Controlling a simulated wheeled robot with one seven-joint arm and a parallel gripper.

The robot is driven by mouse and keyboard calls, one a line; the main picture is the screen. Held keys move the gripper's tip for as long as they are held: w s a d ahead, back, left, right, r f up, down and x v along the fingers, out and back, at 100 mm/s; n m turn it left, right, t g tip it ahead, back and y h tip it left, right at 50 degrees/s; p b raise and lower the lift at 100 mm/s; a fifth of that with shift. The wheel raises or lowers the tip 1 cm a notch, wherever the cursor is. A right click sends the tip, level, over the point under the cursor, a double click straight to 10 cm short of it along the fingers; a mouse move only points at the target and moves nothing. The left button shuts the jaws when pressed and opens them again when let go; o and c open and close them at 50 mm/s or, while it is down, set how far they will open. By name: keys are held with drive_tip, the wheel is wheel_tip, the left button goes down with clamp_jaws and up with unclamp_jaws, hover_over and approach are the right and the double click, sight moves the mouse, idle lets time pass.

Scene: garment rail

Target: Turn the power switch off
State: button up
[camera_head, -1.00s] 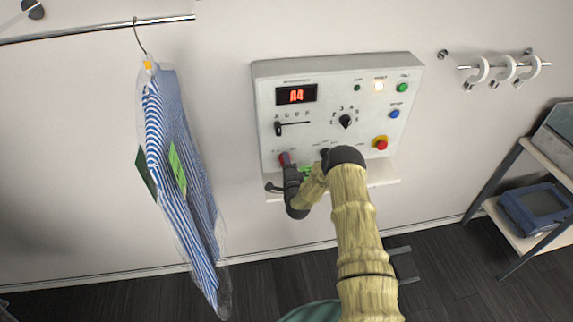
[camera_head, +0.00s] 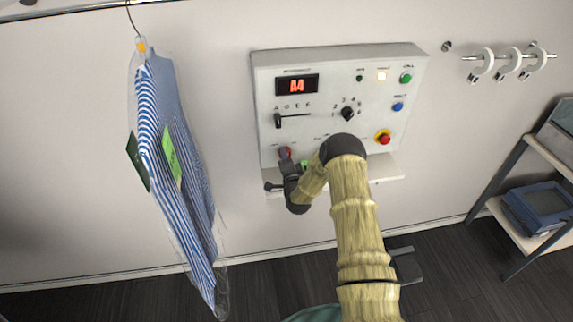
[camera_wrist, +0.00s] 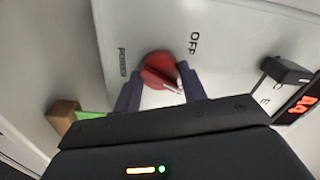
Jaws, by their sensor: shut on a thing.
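The power switch is a red rotary knob (camera_wrist: 160,70) on the light grey control panel, between the labels POWER and OFF in the wrist view. In the head view the red knob (camera_head: 285,153) shows at the panel's lower left. My gripper (camera_wrist: 162,92) is at the knob, with a dark finger on each side, shut on it. A pale pointer mark on the knob shows near the right finger. In the head view my gripper (camera_head: 288,165) is partly hidden by my own wrist.
The control panel (camera_head: 330,85) has a lit red display (camera_head: 297,86), a black lever (camera_head: 278,120), a black dial (camera_head: 347,114) and a red emergency button (camera_head: 383,137). A ledge (camera_head: 385,170) lies below. A bagged striped shirt (camera_head: 185,140) hangs at left.

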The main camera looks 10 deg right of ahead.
drive_tip(key=n+b, duration=1.4)
drive_tip(key=b, duration=0.4)
drive_tip(key=shift+f, duration=0.15)
drive_tip(key=o, duration=1)
drive_tip(key=shift+c, duration=0.2)
drive_tip(key=s+b, duration=0.4)
drive_tip(key=s, duration=1.3)
drive_tip(key=shift+s, duration=0.25)
